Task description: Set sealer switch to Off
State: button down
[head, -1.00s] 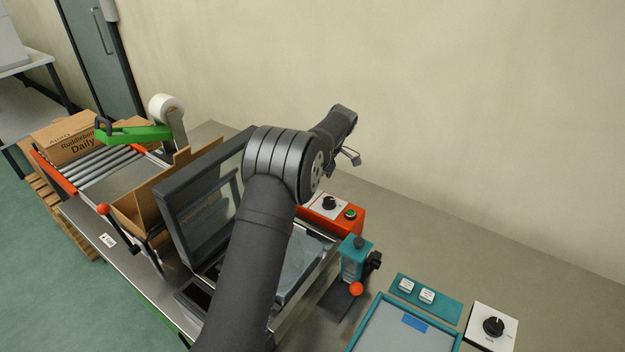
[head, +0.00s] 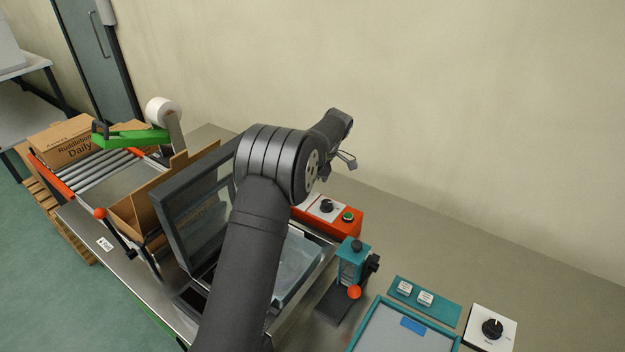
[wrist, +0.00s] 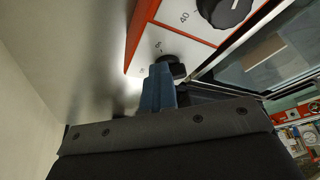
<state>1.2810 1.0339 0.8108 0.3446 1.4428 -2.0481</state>
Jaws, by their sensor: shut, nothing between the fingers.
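The sealer's orange control box (head: 350,229) stands behind the open machine, with a white panel carrying a black dial (head: 327,206) and a green button (head: 348,216). In the wrist view, the white panel (wrist: 200,57) shows a large black dial (wrist: 225,10) marked 40. A smaller black knob (wrist: 172,63), seemingly the sealer switch, has small lettering beside it that I cannot read well. My gripper (wrist: 162,75) is shut and empty, its blue-grey fingertips right at this knob and partly covering it. I cannot tell whether they touch.
The sealer's glass lid (head: 200,205) stands raised left of my arm. A teal device with an orange ball (head: 354,292) stands right of the box. A teal button plate (head: 425,300) and another black knob (head: 492,328) lie further right. The back bench strip is clear.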

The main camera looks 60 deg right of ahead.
jog(key=s+d, duration=0.3)
jog(key=shift+f, duration=0.1)
jog(key=v, duration=1)
jog(key=shift+w, duration=0.25)
jog(key=shift+d, duration=0.1)
jog(key=x, duration=0.8)
jog(key=shift+f, duration=0.15)
jog(key=v, duration=0.6)
jog(key=shift+r, duration=0.3)
jog(key=x, duration=0.6)
jog(key=shift+f, duration=0.3)
dwell(1.3)
